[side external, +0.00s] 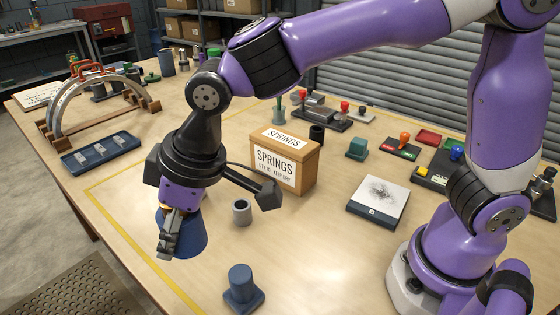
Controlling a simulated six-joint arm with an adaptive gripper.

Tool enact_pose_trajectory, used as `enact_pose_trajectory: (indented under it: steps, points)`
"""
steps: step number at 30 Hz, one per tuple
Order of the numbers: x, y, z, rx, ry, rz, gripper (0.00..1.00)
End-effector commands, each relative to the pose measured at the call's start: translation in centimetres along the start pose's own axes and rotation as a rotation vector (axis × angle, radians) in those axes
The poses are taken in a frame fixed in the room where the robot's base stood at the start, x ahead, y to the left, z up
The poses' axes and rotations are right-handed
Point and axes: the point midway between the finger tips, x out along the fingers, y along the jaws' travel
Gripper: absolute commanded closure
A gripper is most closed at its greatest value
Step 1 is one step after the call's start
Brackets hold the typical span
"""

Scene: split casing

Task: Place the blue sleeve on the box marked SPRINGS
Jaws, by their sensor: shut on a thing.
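My gripper (168,238) points down at the left of the work area and is shut on a blue sleeve (188,238). The sleeve is a dark blue, flared piece, partly hidden behind the fingers. It appears to be held above the table, left of the box. The cardboard box marked SPRINGS (285,160) stands upright near the middle of the table, with labels on its front and top. Nothing rests on its top.
A grey hollow cylinder (242,212) stands between my gripper and the box. A blue block with a round post (241,288) is at the front. A book-like pad (378,201) lies right of the box. A blue tray (101,152) and an arched casing (95,105) are at the left.

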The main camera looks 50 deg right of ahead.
Motion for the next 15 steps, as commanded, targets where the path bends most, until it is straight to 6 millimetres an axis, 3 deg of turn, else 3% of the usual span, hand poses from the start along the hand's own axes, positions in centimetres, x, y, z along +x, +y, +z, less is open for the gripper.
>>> enact_pose_trajectory:
  steps: [5,9,15]
  points:
    - [-3.4,7.0,-0.2,0.21,0.008,0.102,0.95]
    - [-6.7,12.6,1.0,0.407,0.005,0.184,0.95]
    - [-10.7,17.6,3.3,0.628,0.004,0.262,0.95]
